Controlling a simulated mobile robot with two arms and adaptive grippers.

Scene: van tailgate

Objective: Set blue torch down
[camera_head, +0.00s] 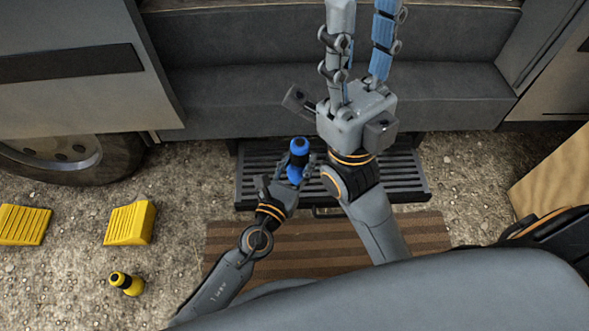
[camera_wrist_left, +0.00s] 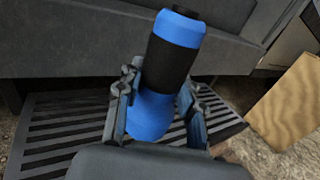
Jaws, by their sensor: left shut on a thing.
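The blue torch (camera_head: 298,159) has a black grip band and a dark end; it also shows in the left wrist view (camera_wrist_left: 165,80). My left gripper (camera_head: 294,171) is shut on it, with one finger on each side (camera_wrist_left: 158,100). The torch leans slightly, dark end up, over the left part of the black slatted step (camera_head: 412,185). I cannot tell whether its lower end touches anything; the gripper hides part of it. My right gripper (camera_head: 361,30) points toward the van with its fingers apart and nothing visible between them; its tips are at the top edge of view.
A brown striped mat (camera_head: 300,246) lies before the step. The grey van sill (camera_head: 240,98) is behind it. A wooden box (camera_head: 555,175) is at right.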

